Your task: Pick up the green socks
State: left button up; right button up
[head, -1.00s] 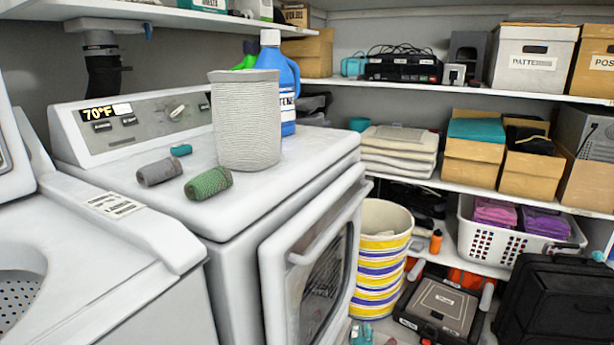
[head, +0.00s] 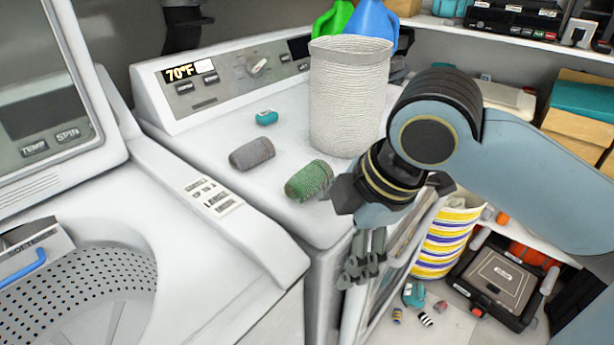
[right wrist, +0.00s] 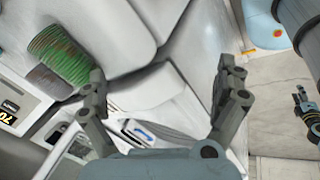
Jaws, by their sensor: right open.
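The rolled green socks (head: 309,180) lie on the white dryer top near its front edge, right of a rolled grey pair (head: 252,153). My right gripper (head: 360,268) hangs in front of the dryer, below and right of the green socks, fingers downward, open and empty. In the right wrist view the green socks (right wrist: 60,55) lie at upper left, outside the spread fingers (right wrist: 164,72), with the grey pair (right wrist: 47,82) beside them. A dark jointed part at that view's right edge looks like my left gripper (right wrist: 304,112); its jaw state is unclear.
A woven white basket (head: 347,100) stands on the dryer behind the green socks, and a small teal item (head: 267,117) lies behind the grey pair. The open washer (head: 90,290) is at left. A striped bin (head: 443,240) and small rolled items are on the floor at right.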

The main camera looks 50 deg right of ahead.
aim_at(310, 173)
jog(key=w+d+r+n, duration=0.1)
jog(key=n, duration=0.3)
jog(key=w+d+r+n, duration=0.1)
jog(key=w+r+n, duration=0.1)
jog(key=n, duration=0.2)
jog(key=w+d+r+n, duration=0.1)
jog(key=n, duration=0.3)
jog(key=shift+w+r+n+y, duration=0.3)
jog(key=shift+w, duration=0.1)
jog(key=w+d+r+n, duration=0.3)
jog(key=r+n, duration=0.3)
jog(key=n, duration=0.6)
jog(key=b+x, duration=0.1)
jog(key=x, duration=0.4)
jog(key=shift+d+f, duration=0.2)
jog(key=shift+f, duration=0.2)
jog(key=x, duration=0.5)
jog(key=shift+a+f, duration=0.15)
jog(key=c, duration=1)
jog(key=shift+o, duration=0.2)
